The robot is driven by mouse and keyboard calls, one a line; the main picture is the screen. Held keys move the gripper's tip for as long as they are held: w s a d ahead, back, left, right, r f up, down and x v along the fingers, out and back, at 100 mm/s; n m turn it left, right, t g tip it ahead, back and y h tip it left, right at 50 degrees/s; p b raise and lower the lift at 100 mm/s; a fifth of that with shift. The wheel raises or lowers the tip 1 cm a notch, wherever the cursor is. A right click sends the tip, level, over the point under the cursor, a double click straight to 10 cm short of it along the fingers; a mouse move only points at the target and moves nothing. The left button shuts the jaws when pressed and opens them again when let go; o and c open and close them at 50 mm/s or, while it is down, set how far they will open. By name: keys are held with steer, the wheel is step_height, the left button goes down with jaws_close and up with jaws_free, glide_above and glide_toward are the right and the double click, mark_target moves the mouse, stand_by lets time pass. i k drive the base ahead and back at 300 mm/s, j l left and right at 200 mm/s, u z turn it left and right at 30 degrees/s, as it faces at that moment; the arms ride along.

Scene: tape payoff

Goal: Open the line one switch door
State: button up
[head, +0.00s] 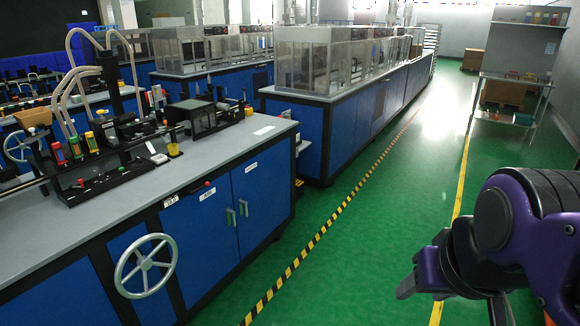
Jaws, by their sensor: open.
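The nearest bench is a blue cabinet with two blue doors side by side. The left door (207,235) and the right door (262,195) both look shut. Each has a small white label, too small to read, so I cannot tell which is line one. Their upright pale handles, the left one (231,217) and the right one (243,208), stand close together at the middle seam. My gripper (408,286) is at the lower right, open, seen from the side and partly hidden by my arm. It is empty as far as shows, well apart from the doors.
A grey handwheel (146,266) sticks out from the cabinet's front, left of the doors. Tape machinery (105,165) stands on the bench top. The green floor (370,240) between cabinet and arm is clear, with a black-and-yellow line (318,240). A shelf table (512,75) stands far right.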

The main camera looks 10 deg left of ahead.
mark_target(263, 181)
steer(key=u, duration=0.55)
steer(key=i+l+u, duration=0.2)
steer(key=i, duration=1.4)
steer(key=j, duration=0.1)
